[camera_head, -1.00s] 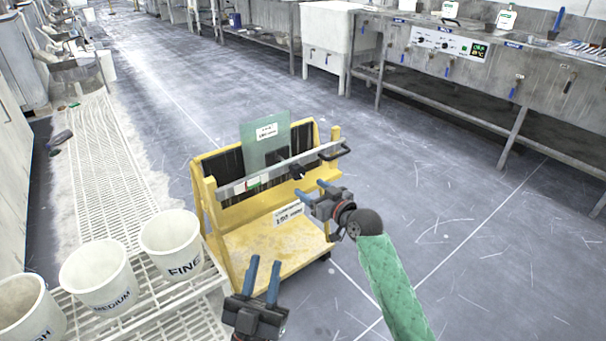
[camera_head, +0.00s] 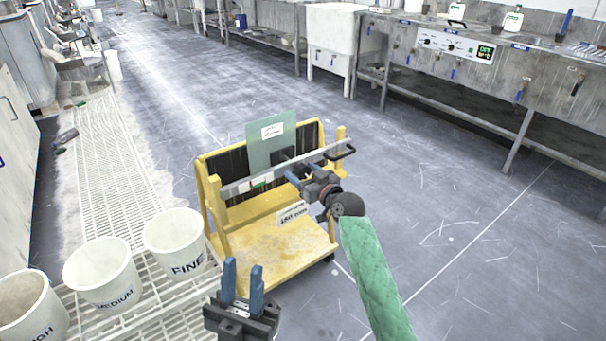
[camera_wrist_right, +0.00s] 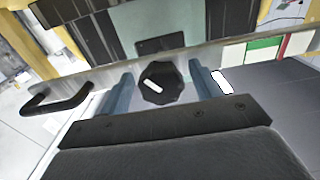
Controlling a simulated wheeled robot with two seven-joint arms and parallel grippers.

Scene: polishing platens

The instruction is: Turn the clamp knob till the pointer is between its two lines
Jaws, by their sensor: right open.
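The clamp knob (camera_wrist_right: 161,83) is black and faceted, with a white mark on its face that lies slanted in the right wrist view. It sits on the clamp bar (camera_wrist_right: 190,60) of the yellow cart. My right gripper (camera_wrist_right: 161,82) is open, one blue finger on each side of the knob, with gaps visible; it also shows at the bar in the head view (camera_head: 304,174), where it hides the knob. A green, red and white patch (camera_wrist_right: 265,51) is on the bar; I cannot make out a pointer between two lines. My left gripper (camera_head: 243,270) is open and empty, in front of the cart.
The yellow cart (camera_head: 275,246) holds an upright greenish plate (camera_head: 272,145) behind the bar. A black handle (camera_head: 339,153) sticks out at the bar's right end. White buckets, including FINE (camera_head: 175,245), stand on the rack at left. The floor to the right is clear.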

